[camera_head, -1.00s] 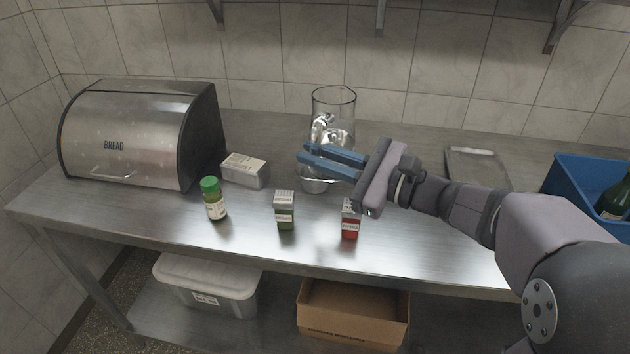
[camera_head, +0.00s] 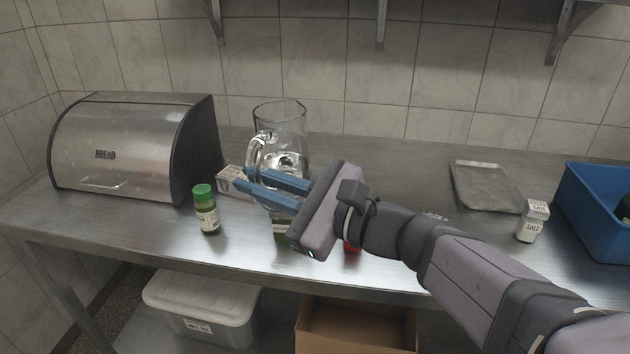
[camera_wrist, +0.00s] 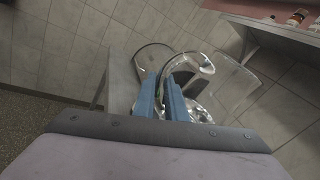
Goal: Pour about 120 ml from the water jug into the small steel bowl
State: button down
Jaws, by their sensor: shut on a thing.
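The water jug (camera_head: 281,122) is clear glass with water in its lower part. It stands about upright behind my gripper (camera_head: 241,184), its handle (camera_head: 254,152) towards the left front. My gripper is shut on the jug's handle, though the blue fingers hide part of the grip. The wrist view shows the jug (camera_wrist: 236,84) and its curved handle just beyond the fingertips (camera_wrist: 161,82). The fingers and jug hide the jug's base, so I cannot tell whether it touches the counter. I cannot make out the small steel bowl in the head view; it is probably hidden there.
A bread box (camera_head: 125,150) stands at the left, with a green-capped bottle (camera_head: 206,210) in front of its right side. A small white box (camera_head: 232,178) is behind my fingertips. A flat tray (camera_head: 486,187), salt shaker (camera_head: 533,222) and blue crate (camera_head: 598,213) are at the right.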

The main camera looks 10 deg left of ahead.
aim_at(269, 128)
jog(key=shift+r, duration=0.35)
